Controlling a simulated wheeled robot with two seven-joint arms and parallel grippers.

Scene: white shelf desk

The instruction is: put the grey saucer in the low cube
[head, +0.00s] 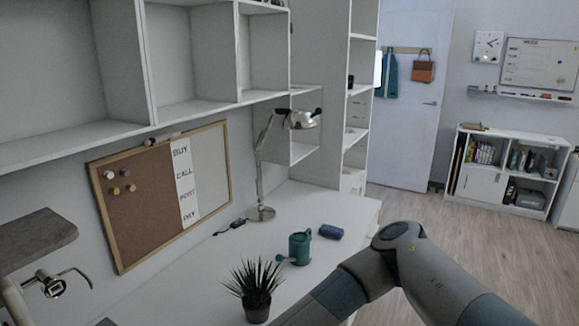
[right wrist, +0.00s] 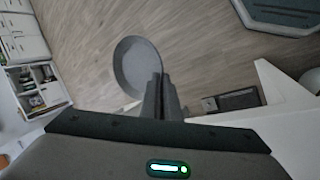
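The grey saucer (right wrist: 133,64) shows in the right wrist view, gripped at its rim. My right gripper (right wrist: 160,92) is shut on it, with the dish out beyond the fingers and wooden floor behind it. In the head view my right arm comes in from the lower right, and its gripper and the saucer are out of the picture. A low cube (head: 303,152) of the white shelf unit is seen behind the lamp, under the upper row; the lamp head covers part of it. My left gripper is not in view.
A silver lamp (head: 260,190) stands on the white desk in front of the low cube. A teal watering can (head: 299,248), a blue case (head: 331,232) and a potted plant (head: 256,300) stand nearer. A corkboard (head: 140,205) leans at the wall. The desk's back right is clear.

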